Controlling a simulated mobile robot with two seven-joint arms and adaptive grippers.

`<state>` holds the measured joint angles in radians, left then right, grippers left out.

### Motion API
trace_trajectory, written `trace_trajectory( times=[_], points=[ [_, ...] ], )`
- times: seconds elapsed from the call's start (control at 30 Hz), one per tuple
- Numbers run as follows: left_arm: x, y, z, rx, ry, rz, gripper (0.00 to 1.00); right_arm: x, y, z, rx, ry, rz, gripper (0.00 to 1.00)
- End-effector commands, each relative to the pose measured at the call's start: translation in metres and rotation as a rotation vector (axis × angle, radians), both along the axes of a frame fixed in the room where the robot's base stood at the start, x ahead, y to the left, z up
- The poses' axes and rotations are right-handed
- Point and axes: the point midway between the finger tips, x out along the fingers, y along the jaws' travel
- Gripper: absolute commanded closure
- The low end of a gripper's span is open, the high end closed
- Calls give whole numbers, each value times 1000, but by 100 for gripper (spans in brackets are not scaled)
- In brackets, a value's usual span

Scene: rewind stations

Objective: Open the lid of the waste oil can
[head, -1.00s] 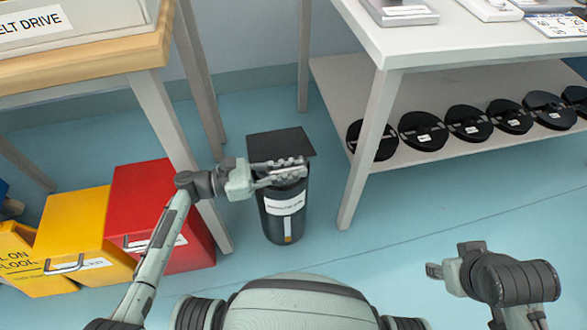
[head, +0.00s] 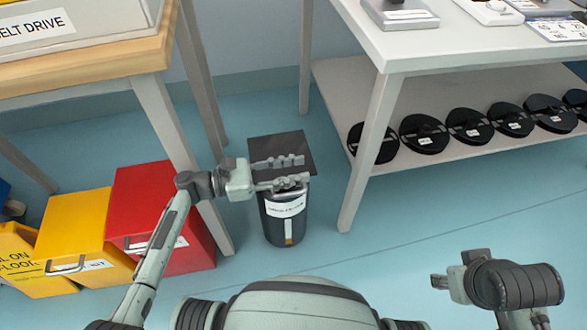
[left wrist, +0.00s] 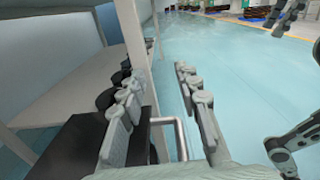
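The waste oil can (head: 284,222) is a black cylinder with a white label, standing on the floor between the two tables. Its flat dark lid (head: 275,146) lies across the top; I cannot tell whether it is slightly raised. My left gripper (head: 302,170) is open over the lid's front part, its fingers hiding some of it. In the left wrist view the fingers are spread, with a bent grey metal bar (left wrist: 180,138) showing between them and the dark lid (left wrist: 75,150) at lower left. My right gripper (head: 440,282) is at lower right, away from the can; its fingers are too small to judge.
A red bin (head: 150,205) and a yellow bin (head: 75,240) stand left of the can, near a table leg (head: 180,150). The white table (head: 440,45) at right has a low shelf (head: 345,95) with several black reels. The floor right of the can is clear.

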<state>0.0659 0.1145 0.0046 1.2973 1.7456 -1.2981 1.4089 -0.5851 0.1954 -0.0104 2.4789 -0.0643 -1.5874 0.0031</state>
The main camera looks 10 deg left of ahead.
Motion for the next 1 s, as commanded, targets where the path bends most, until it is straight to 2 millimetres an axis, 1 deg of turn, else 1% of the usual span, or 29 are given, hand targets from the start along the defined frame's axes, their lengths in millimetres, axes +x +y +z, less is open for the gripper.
trace_trajectory(
  times=[0.17,0.33,0.5,0.6,0.7,1.0],
  points=[
    [0,1,28,3,-5,-1,67,0,0,0,0,0,0,60],
    [0,1,62,2,-6,-1,67,0,0,0,-1,0,0,60],
    [0,1,86,2,-3,1,67,0,0,0,-1,0,0,60],
    [0,1,94,1,-2,1,67,0,0,0,-1,0,-1,60],
    [0,0,96,0,0,1,67,0,0,0,-1,0,-1,60],
    [0,1,96,0,0,1,67,0,0,0,-1,-1,-1,60]
  ],
)
